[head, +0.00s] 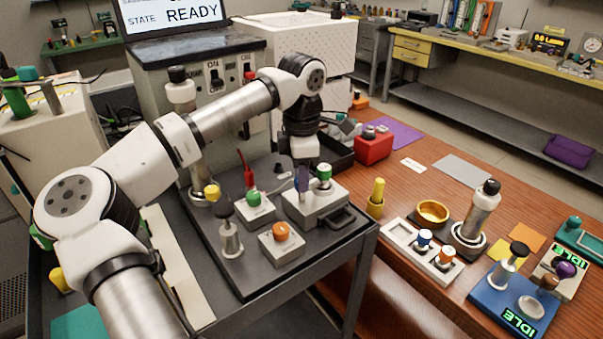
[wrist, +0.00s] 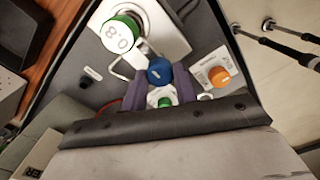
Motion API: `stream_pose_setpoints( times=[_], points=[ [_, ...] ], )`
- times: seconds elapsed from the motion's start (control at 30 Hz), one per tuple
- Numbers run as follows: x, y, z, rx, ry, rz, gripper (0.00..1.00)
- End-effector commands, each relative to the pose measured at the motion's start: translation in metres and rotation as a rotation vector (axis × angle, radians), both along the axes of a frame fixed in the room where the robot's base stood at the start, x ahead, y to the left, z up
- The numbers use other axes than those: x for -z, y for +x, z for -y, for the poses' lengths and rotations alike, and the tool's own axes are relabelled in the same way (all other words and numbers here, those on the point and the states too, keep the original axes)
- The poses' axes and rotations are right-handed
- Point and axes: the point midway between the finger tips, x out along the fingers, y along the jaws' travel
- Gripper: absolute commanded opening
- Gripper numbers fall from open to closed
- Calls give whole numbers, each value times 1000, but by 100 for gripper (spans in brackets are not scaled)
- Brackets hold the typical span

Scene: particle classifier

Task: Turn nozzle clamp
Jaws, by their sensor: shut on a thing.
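In the wrist view, a round blue knob (wrist: 159,71) with a pale mark sits between the two purple-grey fingers of my gripper (wrist: 160,86). The fingers are shut on it. I take this knob to be the nozzle clamp, but no label on it is readable. A white block (wrist: 160,22) with a green cap marked 0.8 (wrist: 121,34) stands beside it. In the head view my gripper (head: 302,178) points down just left of the green-capped piece (head: 323,172) on its grey block (head: 312,210). The knob is not clearly visible there.
An orange knob (wrist: 218,74) and a smaller green knob (wrist: 165,102) are close to my fingers. The red lever (head: 246,165) and a black-topped post (head: 228,225) stand left on the dark tray (head: 248,285). A wooden table (head: 400,280) with several fixtures is to the right.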

Motion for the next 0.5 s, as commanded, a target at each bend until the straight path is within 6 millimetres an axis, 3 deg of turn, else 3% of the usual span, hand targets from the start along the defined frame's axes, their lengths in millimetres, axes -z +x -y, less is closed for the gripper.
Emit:
stream_pose_setpoints(
  times=[0.37,0.4,0.5],
  points=[
    [-1,1,1,7,-2,4,6],
    [-1,1,1,7,-2,4,31],
    [-1,1,1,7,-2,3,44]
  ],
)
